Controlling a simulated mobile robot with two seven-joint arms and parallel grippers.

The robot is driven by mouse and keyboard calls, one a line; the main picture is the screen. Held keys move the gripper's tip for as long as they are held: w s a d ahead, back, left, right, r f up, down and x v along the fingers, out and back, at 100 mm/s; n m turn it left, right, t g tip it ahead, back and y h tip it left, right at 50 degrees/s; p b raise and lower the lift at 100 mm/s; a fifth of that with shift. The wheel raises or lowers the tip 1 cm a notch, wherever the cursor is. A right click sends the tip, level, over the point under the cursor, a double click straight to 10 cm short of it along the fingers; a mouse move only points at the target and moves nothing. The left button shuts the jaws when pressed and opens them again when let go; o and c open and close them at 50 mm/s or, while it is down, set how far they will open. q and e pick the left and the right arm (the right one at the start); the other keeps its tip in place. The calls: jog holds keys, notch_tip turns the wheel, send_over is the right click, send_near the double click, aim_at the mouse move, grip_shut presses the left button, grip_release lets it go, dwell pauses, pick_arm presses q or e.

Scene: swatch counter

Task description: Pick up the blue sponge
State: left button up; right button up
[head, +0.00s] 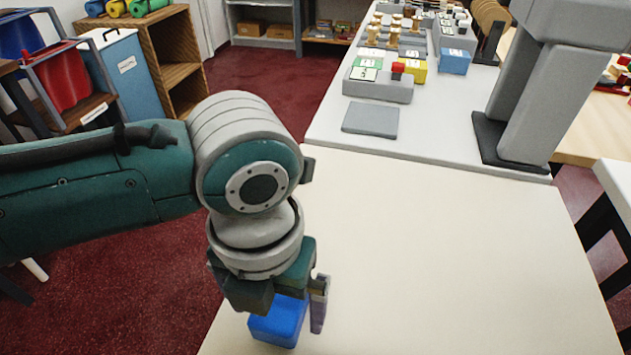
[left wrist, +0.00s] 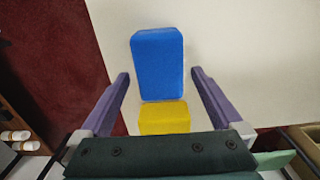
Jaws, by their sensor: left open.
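The blue sponge (head: 279,322) lies on the pale table (head: 440,260) near its left front edge, partly hidden by my left gripper (head: 292,309) in the head view. In the left wrist view the blue sponge (left wrist: 158,65) is ahead of the palm, between the spread purple fingers of my left gripper (left wrist: 160,76). Bare gaps show on both sides of it. A yellow block (left wrist: 164,118) sits at its near end, also between the fingers. I cannot tell whether the two are joined. My left gripper is open. My right gripper is not in view.
A light counter (head: 430,130) adjoins the table's far side, with a flat grey pad (head: 370,120), a grey tray (head: 380,92) and a large grey stand (head: 520,110). Most of the table is clear. Shelves and bins stand at the far left.

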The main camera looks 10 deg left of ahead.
pick_arm(q)
jog(key=shift+f, duration=0.15)
jog(key=c, duration=1.5)
notch_tip(320, 180, up, 21)
jog(key=n+p, duration=0.1)
jog(key=p, duration=0.4)
notch_tip(320, 180, up, 10)
jog(key=f+n+p, duration=0.1)
jog(key=n+p, duration=0.2)
jog(key=n, duration=1.4)
send_over(274, 305)
jog(key=w+a, duration=0.2)
jog(key=a, duration=0.2)
jog(key=a+r+n+p, duration=0.4)
jog(key=r+n, duration=0.7)
jog(key=n, duration=0.7)
jog(key=s+r+p, duration=0.1)
jog(key=r+p, duration=1)
jog(key=p, duration=0.1)
jog(key=s+r+p, duration=0.2)
jog(key=r+p, duration=1)
jog(key=p, duration=0.1)
jog(key=s+r+p, duration=0.2)
jog(key=r+p, duration=1)
jog(key=shift+s+d+r, duration=0.1)
jog(key=shift+d+r, duration=0.1)
